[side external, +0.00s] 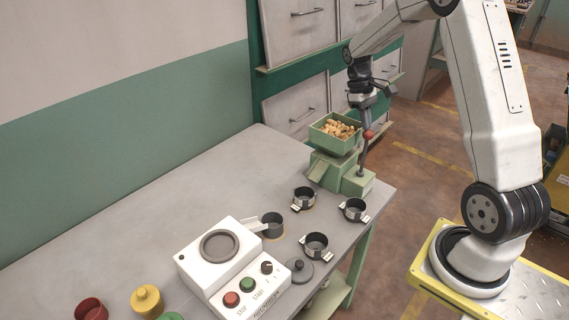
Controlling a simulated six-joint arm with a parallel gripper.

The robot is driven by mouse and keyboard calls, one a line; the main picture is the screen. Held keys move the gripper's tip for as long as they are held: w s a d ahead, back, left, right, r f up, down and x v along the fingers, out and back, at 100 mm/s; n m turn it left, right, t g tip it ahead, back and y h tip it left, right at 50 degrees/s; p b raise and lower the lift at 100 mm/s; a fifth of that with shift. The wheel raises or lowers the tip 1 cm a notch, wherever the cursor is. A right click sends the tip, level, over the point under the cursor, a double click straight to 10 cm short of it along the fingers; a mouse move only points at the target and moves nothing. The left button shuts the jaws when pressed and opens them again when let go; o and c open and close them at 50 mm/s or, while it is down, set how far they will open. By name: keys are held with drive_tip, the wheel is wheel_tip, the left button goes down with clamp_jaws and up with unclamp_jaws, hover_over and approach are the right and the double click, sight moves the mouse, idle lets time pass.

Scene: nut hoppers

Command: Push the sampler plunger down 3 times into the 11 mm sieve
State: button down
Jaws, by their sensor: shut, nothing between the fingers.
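The green sampler (327,168) stands at the far right corner of the table, with a hopper of nuts (339,130) on top. Its plunger has a red knob (368,135) on a dark upright rod, right of the hopper. My gripper (367,123) is shut and points down just above the knob; I cannot tell whether it touches. Small dark sieves with tabs stand on the table: one nearest the chute (304,197), one to the right (354,209), one nearer the front (316,245). Their size labels are too small to read, so I cannot tell which is 11 mm.
A white machine (219,257) with red, green and black controls stands at the front. A dark round pan (272,225) is beside it, and a grey lid (299,270) lies nearby. Yellow (147,300) and red (90,309) containers are front left. The table's left-middle is clear.

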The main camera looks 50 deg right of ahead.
sight(365, 132)
drive_tip(key=shift+f, duration=1.9)
drive_tip(key=shift+s+f, duration=0.1)
drive_tip(key=shift+s, duration=0.05)
drive_tip(key=v, duration=1.4)
drive_tip(key=shift+r, duration=0.4)
drive_tip(key=shift+d, duration=0.1)
drive_tip(key=s+d+r+m+t+y, duration=0.3)
drive_tip(key=s+d+m, duration=0.2)
drive_tip(key=m, duration=0.9)
